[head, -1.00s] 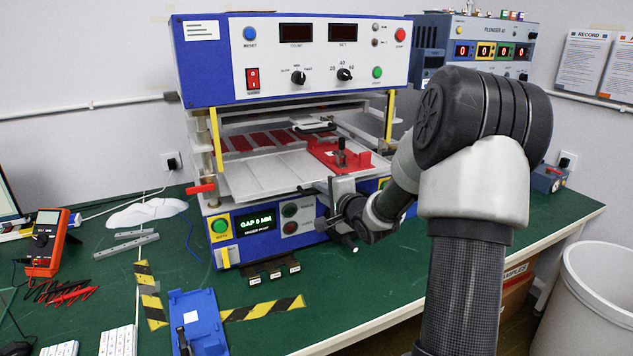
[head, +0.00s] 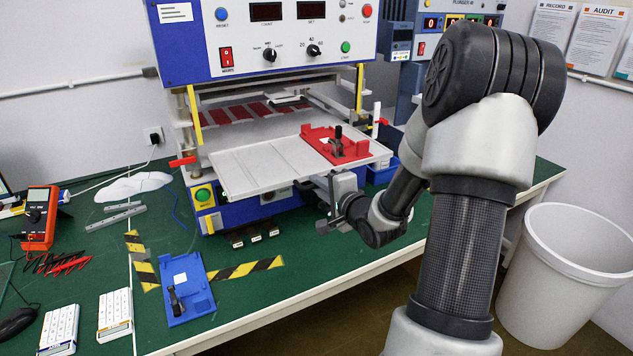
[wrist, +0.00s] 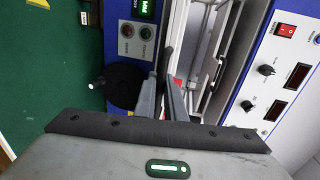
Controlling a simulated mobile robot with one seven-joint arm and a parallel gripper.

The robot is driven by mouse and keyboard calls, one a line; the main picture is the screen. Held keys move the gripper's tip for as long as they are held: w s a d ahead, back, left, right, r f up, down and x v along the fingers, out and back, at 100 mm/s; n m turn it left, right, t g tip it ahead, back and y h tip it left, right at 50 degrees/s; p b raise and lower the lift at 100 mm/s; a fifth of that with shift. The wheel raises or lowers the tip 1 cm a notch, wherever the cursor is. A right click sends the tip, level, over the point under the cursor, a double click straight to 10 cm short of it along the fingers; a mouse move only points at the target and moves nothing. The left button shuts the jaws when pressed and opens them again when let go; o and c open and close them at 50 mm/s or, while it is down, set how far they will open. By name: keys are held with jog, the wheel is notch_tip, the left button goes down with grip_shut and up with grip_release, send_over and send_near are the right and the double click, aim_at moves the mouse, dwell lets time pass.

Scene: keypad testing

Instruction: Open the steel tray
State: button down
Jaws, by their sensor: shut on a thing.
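The steel tray (head: 262,168) is a pale flat plate sticking well out of the front of the blue and white machine (head: 185,62). A red fixture (head: 335,146) with a dark upright clamp sits on its right part. My gripper (head: 322,186) is at the tray's front right edge, a little below its top face, and is shut on the tray's front. In the wrist view the fingers of my gripper (wrist: 166,98) are close together; what lies between them is mostly hidden.
A blue fixture (head: 187,288) lies on the green bench (head: 300,240) near yellow-black tape. A red multimeter (head: 40,217) and white keypads (head: 115,315) are at left. A white bin (head: 575,270) stands at right. The bench's front edge runs below my gripper.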

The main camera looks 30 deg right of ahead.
jog(key=c, duration=1.8)
grip_release()
jog(key=shift+s, duration=0.1)
jog(key=p+v, duration=1.4)
jog(key=v, duration=0.3)
jog(key=shift+s, duration=0.15)
